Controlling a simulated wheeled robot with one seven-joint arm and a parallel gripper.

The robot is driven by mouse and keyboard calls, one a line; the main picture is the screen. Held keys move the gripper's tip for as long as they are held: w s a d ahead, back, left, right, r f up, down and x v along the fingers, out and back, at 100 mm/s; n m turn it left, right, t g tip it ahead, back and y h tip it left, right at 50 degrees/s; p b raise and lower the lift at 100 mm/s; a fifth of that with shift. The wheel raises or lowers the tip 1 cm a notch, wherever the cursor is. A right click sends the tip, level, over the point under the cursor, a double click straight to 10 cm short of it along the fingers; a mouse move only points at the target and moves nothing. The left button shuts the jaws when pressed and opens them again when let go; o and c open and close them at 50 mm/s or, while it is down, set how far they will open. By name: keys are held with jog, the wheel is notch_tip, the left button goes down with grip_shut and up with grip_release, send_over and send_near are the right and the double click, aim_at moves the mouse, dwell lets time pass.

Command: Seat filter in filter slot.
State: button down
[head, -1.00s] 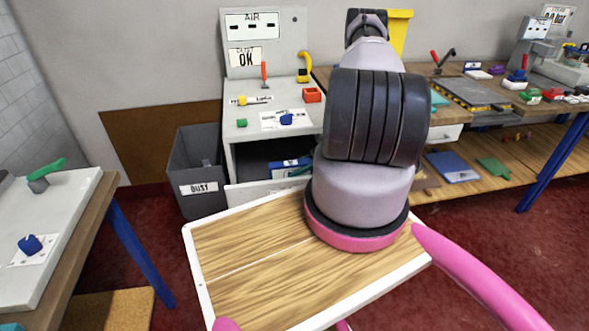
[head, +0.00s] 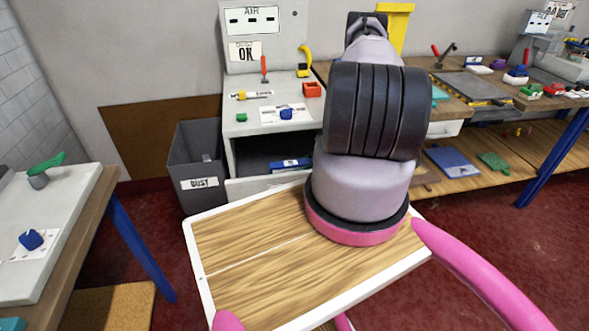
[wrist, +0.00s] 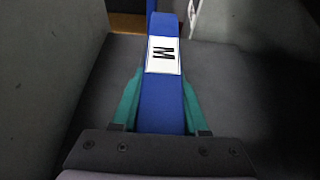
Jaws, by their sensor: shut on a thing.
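The filter appears to be the long blue bar marked "M" (wrist: 162,85), seen in the wrist view. My gripper (wrist: 160,105) is shut on it, with one teal finger along each side. The bar points away from the gripper, between grey walls and over a dark grey floor. In the head view a blue piece with a white label (head: 290,164) shows inside the open dark bay of the grey air station (head: 232,160). My arm hides the gripper there. I cannot make out the filter slot's edges or whether the bar touches it.
A grey "DUST" bin (head: 197,184) stands left of the station. Small tools and blocks lie on the station top. A workbench (head: 447,112) is at the right, another table (head: 75,235) at the left. My wooden tray top is bare.

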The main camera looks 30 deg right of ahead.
jog(key=shift+c, duration=1.8)
grip_release()
jog(key=shift+f, duration=0.1)
jog(key=v, duration=1.1)
